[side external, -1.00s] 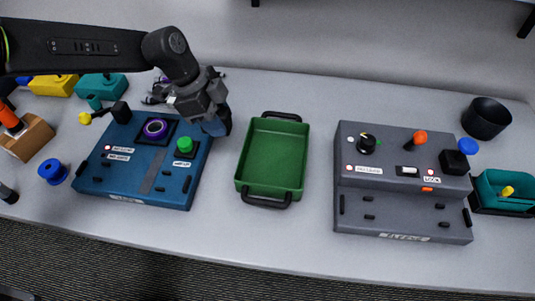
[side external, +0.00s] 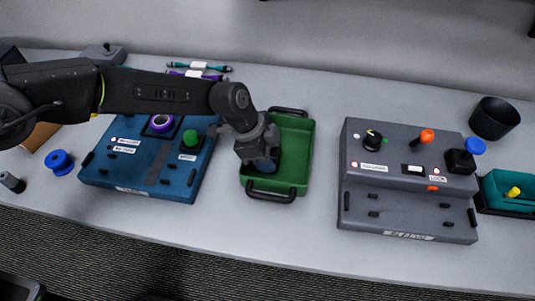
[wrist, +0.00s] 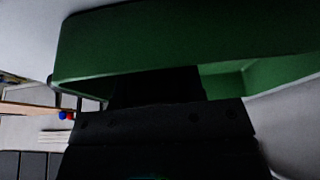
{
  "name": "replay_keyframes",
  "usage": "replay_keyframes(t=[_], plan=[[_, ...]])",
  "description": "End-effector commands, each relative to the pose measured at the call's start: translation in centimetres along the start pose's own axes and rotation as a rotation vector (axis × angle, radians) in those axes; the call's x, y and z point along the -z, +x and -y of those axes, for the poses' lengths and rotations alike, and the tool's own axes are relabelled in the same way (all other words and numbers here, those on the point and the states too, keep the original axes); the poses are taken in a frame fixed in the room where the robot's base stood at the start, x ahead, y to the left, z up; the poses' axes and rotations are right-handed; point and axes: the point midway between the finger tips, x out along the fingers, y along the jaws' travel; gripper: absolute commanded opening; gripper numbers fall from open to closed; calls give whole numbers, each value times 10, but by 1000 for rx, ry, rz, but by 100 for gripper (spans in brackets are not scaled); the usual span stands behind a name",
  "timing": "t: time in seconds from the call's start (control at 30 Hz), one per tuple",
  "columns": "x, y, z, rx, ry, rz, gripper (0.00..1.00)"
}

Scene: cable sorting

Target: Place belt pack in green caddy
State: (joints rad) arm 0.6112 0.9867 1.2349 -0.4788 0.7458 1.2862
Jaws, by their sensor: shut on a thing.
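The green caddy (side external: 297,152) stands on the table between the blue panel and the grey panel, with black handles at its far and near ends. My gripper (side external: 264,165) is over the caddy's left part, pointing down into it. It is shut on a dark, bluish block, taken to be the belt pack, mostly hidden by the gripper. I cannot tell whether the block touches the caddy floor. In the wrist view the caddy's green wall (wrist: 190,35) fills the top, and a dark shape stands in front of it.
The blue panel (side external: 125,175) with a purple ring and green knob lies left. The grey panel (side external: 400,205) with an orange-topped lever lies right. A black cup (side external: 495,118) and a teal bin (side external: 505,190) stand at far right. A blue spool (side external: 60,162) lies left.

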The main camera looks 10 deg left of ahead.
Motion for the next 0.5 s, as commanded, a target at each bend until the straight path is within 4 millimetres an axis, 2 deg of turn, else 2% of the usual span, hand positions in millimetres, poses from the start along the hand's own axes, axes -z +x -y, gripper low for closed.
replay_keyframes(t=[0.27,0.3,0.5], plan=[[0,1,0,1,1,-1,8],[-1,2,0,0,1,0,37],[-1,2,0,0,1,0,56]])
